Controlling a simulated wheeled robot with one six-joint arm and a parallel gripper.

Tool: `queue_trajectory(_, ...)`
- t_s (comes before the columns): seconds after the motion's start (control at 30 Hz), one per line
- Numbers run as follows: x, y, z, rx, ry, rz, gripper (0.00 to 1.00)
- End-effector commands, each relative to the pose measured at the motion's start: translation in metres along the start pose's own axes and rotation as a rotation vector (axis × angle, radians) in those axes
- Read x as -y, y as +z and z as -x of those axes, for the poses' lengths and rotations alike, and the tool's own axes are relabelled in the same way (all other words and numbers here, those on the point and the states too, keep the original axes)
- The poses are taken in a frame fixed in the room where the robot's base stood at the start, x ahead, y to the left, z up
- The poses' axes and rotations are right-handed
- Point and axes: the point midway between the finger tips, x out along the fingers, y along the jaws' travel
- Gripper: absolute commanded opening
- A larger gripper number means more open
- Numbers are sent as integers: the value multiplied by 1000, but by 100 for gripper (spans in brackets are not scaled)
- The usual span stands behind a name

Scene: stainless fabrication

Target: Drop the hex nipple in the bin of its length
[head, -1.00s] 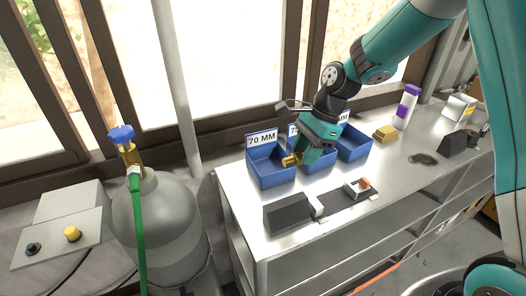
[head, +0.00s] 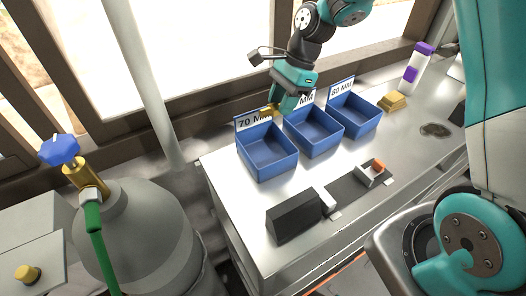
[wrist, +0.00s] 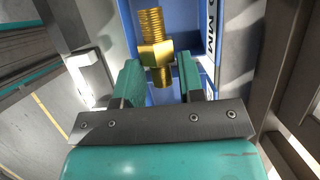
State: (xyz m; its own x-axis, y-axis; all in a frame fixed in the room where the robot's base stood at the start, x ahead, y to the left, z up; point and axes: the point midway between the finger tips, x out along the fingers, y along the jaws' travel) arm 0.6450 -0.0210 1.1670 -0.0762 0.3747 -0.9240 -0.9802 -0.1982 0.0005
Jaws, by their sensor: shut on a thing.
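A brass hex nipple (wrist: 152,52) with a threaded end is held between the two teal fingers of my gripper (wrist: 160,78). In the head view my gripper (head: 279,107) is at the back of the bins, near the labels of the left and middle ones, and the nipple (head: 267,110) shows as a small gold bit beside the fingers. The blue 70 MM bin (head: 268,165) is at left, the middle bin (head: 318,146) has its label partly hidden by my gripper, and the 80 MM bin (head: 362,127) is at right. All three look empty.
On the steel bench (head: 225,165) are a black block (head: 294,216), a small fixture with an orange top (head: 372,172), a brass block (head: 392,102) and a purple-capped bottle (head: 418,65). A gas cylinder (head: 150,240) stands at left. Windows are behind the bench.

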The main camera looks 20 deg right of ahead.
Motion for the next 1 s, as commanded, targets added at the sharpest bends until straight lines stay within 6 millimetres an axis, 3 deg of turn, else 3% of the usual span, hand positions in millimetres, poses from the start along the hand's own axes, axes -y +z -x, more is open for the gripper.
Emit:
queue_trajectory(0.03,0,-5,-12,0,-1,0,4)
queue_trajectory(0.23,0,-14,-31,0,-1,-1,4)
queue_trajectory(0.6,0,-16,-33,0,-2,-2,4)
queue_trajectory(0.63,0,-16,-33,0,-2,-3,38)
queue_trajectory(0.73,0,-16,-33,0,-2,-3,61)
queue_trajectory(0.77,0,-16,-33,0,-2,-3,65)
queue_trajectory(1.0,0,-16,-33,0,-1,-3,65)
